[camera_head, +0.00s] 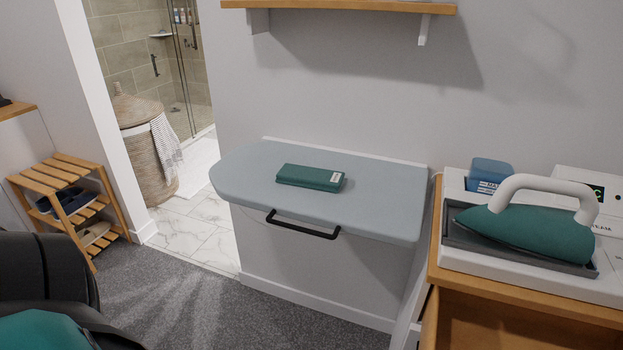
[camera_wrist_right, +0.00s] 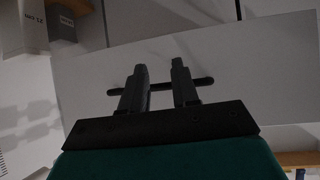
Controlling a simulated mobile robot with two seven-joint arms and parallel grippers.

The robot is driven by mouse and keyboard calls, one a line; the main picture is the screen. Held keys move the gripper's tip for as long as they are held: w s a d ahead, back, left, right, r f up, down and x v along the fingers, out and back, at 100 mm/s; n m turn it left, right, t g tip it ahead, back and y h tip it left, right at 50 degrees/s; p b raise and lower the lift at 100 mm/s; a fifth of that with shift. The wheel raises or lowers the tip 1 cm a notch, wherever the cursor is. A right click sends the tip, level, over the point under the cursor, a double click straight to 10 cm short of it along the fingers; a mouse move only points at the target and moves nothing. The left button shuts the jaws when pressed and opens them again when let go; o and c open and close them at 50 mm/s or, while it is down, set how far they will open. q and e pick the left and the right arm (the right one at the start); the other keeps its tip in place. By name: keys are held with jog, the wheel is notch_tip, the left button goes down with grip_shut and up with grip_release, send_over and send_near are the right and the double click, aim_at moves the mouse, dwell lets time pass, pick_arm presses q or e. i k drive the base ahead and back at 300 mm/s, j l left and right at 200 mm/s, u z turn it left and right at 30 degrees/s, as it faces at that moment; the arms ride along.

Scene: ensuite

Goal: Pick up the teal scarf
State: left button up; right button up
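The teal scarf (camera_head: 310,178), folded into a flat rectangle with a small white label at its right end, lies on the blue-grey ironing board (camera_head: 240,180) in the head view. My right gripper (camera_wrist_right: 160,68) shows only in its own wrist view. Its two dark fingers are apart with nothing held between them. A dark bar lies beyond the fingers against a pale panel. The scarf cannot be made out in the wrist view. A dark and teal part of my own arm shows at the lower left of the head view; my left gripper is not visible.
A black handle (camera_head: 303,226) sticks out below the board's front edge. A teal iron (camera_head: 525,222) stands on a wooden unit at right, beside a blue container (camera_head: 487,174). A wooden shelf (camera_head: 340,5) hangs above. Carpet (camera_head: 210,305) is clear at front left.

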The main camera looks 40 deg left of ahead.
aim_at(318, 179)
jog(key=k+j+u, duration=0.15)
jog(key=j, duration=0.75)
jog(key=j+u, duration=0.2)
jog(key=j, duration=0.65)
